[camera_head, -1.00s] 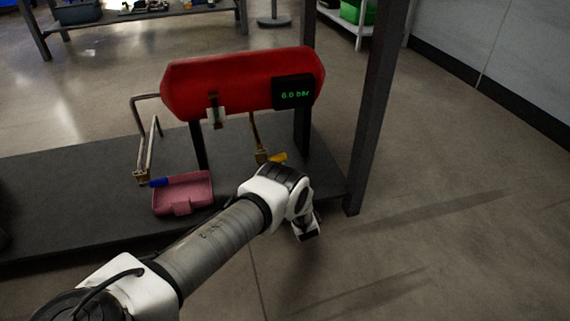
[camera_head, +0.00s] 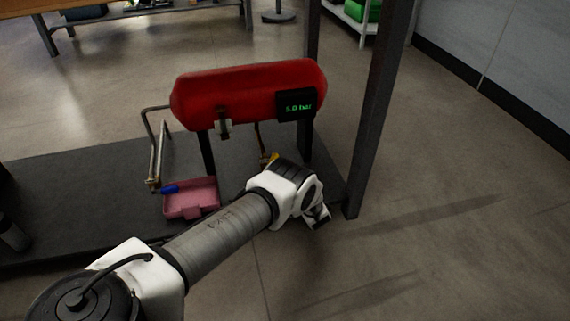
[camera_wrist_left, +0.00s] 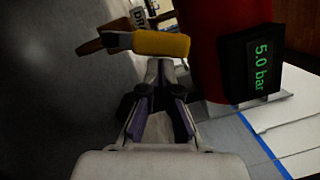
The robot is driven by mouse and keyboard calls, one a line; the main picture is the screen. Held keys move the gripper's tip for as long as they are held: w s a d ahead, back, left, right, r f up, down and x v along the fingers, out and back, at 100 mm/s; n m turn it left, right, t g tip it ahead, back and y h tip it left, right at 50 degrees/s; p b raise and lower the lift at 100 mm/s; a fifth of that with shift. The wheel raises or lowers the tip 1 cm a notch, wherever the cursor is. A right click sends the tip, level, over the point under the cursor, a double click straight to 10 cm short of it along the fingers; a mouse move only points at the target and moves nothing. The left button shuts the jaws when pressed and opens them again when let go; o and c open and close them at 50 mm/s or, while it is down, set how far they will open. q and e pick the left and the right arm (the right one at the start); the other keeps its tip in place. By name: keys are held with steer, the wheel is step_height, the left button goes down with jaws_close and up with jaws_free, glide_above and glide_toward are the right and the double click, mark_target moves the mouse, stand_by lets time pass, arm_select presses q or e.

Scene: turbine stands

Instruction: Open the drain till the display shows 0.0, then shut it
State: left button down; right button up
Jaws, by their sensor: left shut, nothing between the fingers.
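A red tank (camera_head: 245,92) stands on a dark platform. Its black display (camera_head: 297,105) reads 5.0 bar, and the display also shows in the left wrist view (camera_wrist_left: 262,62). A yellow-handled valve (camera_head: 271,158) hangs on a pipe under the tank, mostly behind my left arm. In the left wrist view the yellow handle (camera_wrist_left: 161,43) lies crosswise just beyond my left gripper (camera_wrist_left: 162,72), which is shut and empty. Whether they touch cannot be told. A blue-handled valve (camera_head: 171,189) on the left pipe sits at a pink tray (camera_head: 193,211). My right gripper is not in view.
A dark post (camera_head: 372,110) rises at the platform's right corner, close to my left wrist. The dark platform (camera_head: 90,190) has bare room left of the pink tray. Open floor lies to the right. A workbench (camera_head: 110,15) stands at the back.

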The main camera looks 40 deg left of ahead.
arm_select(q)
steer(key=shift+s+a+r+n+g+h+p, duration=0.15)
steer(key=shift+s+a+r+n+p, duration=0.25)
steer(key=shift+n+p, duration=0.55)
steer(key=shift+s+a+r+n+g+h+p, duration=0.15)
steer(key=shift+s+a+r+n+p, duration=0.2)
steer(key=shift+n+p, duration=0.55)
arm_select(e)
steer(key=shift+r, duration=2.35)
arm_select(q)
steer(key=shift+d, duration=0.1)
steer(key=s+d+p, duration=0.1)
steer(key=d, duration=1)
steer(key=shift+s+d, duration=0.2)
steer(key=shift+d, duration=0.1)
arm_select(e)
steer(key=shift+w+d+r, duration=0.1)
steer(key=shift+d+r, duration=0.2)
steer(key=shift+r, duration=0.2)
